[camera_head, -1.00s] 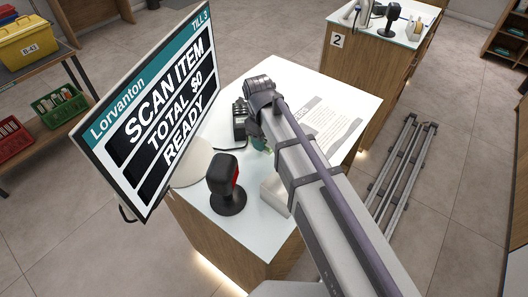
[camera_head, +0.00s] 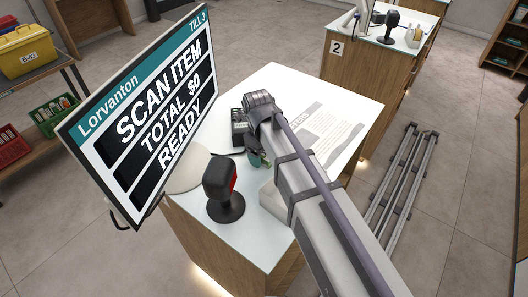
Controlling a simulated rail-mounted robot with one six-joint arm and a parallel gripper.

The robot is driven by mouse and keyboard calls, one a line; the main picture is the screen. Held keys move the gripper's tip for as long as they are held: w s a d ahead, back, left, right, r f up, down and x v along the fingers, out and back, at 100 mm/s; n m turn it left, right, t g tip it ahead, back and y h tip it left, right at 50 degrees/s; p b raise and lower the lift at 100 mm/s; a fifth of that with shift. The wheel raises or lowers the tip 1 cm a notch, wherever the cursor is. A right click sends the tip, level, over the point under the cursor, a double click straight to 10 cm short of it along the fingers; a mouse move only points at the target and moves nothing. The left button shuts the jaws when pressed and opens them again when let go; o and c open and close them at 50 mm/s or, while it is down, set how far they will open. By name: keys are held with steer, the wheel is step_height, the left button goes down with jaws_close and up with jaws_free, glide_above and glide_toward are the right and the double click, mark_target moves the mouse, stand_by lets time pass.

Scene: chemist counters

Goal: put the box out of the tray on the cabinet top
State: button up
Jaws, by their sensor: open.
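My arm reaches over the white counter top (camera_head: 270,82) from the lower right. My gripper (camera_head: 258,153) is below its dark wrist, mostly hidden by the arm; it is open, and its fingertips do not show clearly. A small greenish patch shows there, and I cannot tell what it belongs to. A pale block-like thing (camera_head: 272,201) stands on the counter, partly behind my arm; I cannot tell whether it is the box. I cannot make out a tray or the cabinet top.
A till screen (camera_head: 140,110) stands at the left of the counter. A black scanner on a stand (camera_head: 222,188) is in front, a keypad device (camera_head: 238,127) behind it. A printed sheet (camera_head: 318,135) lies at the right. Metal rails (camera_head: 405,180) lie on the floor.

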step_height(320, 180, up, 12)
steer(key=a+p, duration=0.1)
steer(key=p, duration=1.1)
steer(key=shift+w, duration=0.4)
steer(key=shift+r, duration=0.1)
steer(key=s+d+n, duration=0.5)
steer(key=d+n, duration=0.5)
steer(key=n, duration=0.1)
steer(key=s+d+n+y, duration=0.1)
steer(key=s+d+n, duration=0.4)
steer(key=d+n, duration=0.6)
steer(key=shift+s+n+t, duration=0.35)
steer(key=shift+n+t, duration=0.05)
steer(key=shift+n, duration=0.4)
steer(key=shift+o, duration=0.4)
steer(key=shift+s+d+n, duration=0.15)
steer(key=shift+d+n, duration=0.15)
steer(key=shift+n, duration=0.3)
